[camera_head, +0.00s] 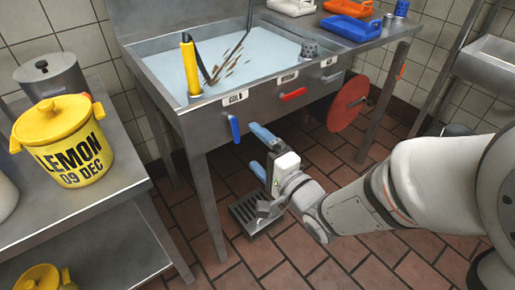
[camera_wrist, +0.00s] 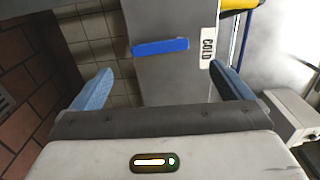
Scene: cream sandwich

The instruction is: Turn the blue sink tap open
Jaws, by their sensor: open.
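The blue tap handle (camera_head: 234,128) hangs on the front panel of the steel sink (camera_head: 215,118), below a label reading COLD (camera_head: 237,97). In the head view it points downward. My gripper (camera_head: 257,150) is open and empty in front of the sink, a little right of and below the blue handle. In the wrist view the blue handle (camera_wrist: 161,47) lies crosswise ahead, between the two blue fingers of my gripper (camera_wrist: 163,88) and beyond their tips. The fingers look apart from the handle. The COLD label (camera_wrist: 208,45) shows beside it.
A red handle (camera_head: 293,94) is on the same panel to the right, and a red disc (camera_head: 348,103) hangs farther right. A yellow LEMON pot (camera_head: 62,143) stands on the left table (camera_head: 120,190). A floor grate (camera_head: 250,215) lies below my gripper.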

